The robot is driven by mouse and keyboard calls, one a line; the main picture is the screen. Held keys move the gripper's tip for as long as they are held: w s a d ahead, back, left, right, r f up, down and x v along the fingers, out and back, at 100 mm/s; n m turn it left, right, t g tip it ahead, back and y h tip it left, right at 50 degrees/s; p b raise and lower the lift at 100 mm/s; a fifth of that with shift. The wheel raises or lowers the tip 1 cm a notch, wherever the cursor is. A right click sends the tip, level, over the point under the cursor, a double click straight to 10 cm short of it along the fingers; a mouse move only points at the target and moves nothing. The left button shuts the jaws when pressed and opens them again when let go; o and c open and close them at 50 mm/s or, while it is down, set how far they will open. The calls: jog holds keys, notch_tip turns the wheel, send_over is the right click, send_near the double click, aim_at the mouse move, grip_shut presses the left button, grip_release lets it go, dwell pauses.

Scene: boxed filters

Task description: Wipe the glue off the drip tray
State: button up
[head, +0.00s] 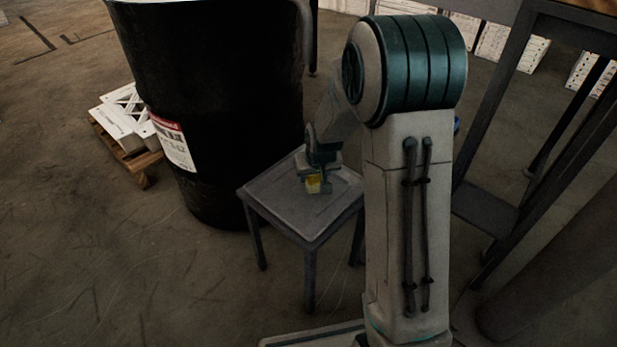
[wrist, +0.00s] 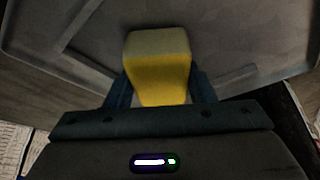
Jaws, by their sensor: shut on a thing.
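The drip tray (head: 268,193) is a grey, shallow, square tray on a small dark stand with legs. It fills much of the wrist view (wrist: 245,30). My gripper (head: 316,184) is over the tray's right part. It is shut on a yellow sponge (head: 313,184), which has a paler end. The sponge sits between the two fingers in the wrist view (wrist: 160,75), its pale end toward the tray. I cannot tell whether it touches the tray. I cannot make out any glue on the tray.
A big black drum (head: 225,90) with a red and white label stands close behind and left of the tray. White boxes (head: 125,120) lie on a wooden pallet (head: 137,165) beyond it. A dark metal frame (head: 530,130) stands at right. Floor at front left is clear.

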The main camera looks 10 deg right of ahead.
jog(key=shift+w+d, duration=0.25)
jog(key=shift+d, duration=0.2)
jog(key=shift+a+r, duration=0.1)
jog(key=shift+r+p, duration=2.3)
jog(key=shift+r, duration=0.65)
jog(key=shift+r+p, duration=1.2)
jog(key=shift+r, duration=0.35)
jog(key=shift+a, duration=0.1)
